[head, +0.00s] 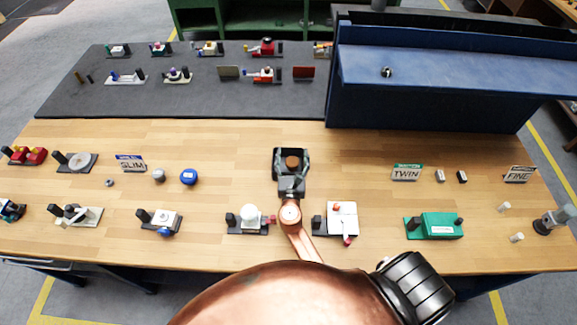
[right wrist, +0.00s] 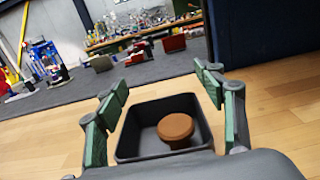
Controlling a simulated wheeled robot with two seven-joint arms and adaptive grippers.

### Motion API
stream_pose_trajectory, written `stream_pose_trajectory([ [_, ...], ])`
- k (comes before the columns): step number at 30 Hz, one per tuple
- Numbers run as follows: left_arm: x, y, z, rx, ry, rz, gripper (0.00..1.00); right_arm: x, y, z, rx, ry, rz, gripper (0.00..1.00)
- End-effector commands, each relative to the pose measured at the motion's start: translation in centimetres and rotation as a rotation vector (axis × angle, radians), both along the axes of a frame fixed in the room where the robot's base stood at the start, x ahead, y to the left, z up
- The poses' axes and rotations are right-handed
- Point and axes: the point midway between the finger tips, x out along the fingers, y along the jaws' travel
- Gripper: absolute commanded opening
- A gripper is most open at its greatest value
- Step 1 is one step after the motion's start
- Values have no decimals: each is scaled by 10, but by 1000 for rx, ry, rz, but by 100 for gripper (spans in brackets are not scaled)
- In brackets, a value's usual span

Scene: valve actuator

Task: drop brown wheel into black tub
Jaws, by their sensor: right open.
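The black tub (head: 290,151) stands on the wooden bench near the middle. It is large in the right wrist view (right wrist: 150,110). The brown wheel (head: 292,162) is inside the tub; in the right wrist view (right wrist: 176,127) it looks like a round brown cap on a narrower stem, near the tub's near right part. My right gripper (head: 292,158) is over the tub, with its green-padded fingers spread wide on either side of it. It is open, and neither finger touches the wheel. The gripper's palm hides the tub's near side. My left gripper is not in view.
A blue cabinet (head: 430,95) rises at the back right. A dark mat (head: 200,100) holds several fixtures behind. Bare bench lies left and right of the tub.

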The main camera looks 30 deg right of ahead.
Motion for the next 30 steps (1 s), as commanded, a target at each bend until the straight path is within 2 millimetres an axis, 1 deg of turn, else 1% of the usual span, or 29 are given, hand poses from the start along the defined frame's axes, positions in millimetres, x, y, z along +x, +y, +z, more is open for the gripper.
stream_pose_trajectory([
  [1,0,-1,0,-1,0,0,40,-8,4,-1,1,2,0,63],
  [6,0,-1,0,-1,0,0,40,-32,19,-1,1,2,0,63],
  [12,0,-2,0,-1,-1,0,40,-52,32,0,1,1,1,63],
  [17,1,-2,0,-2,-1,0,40,-56,34,0,1,-1,0,63],
  [30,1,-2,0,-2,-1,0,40,-56,34,0,1,-1,0,63],
])
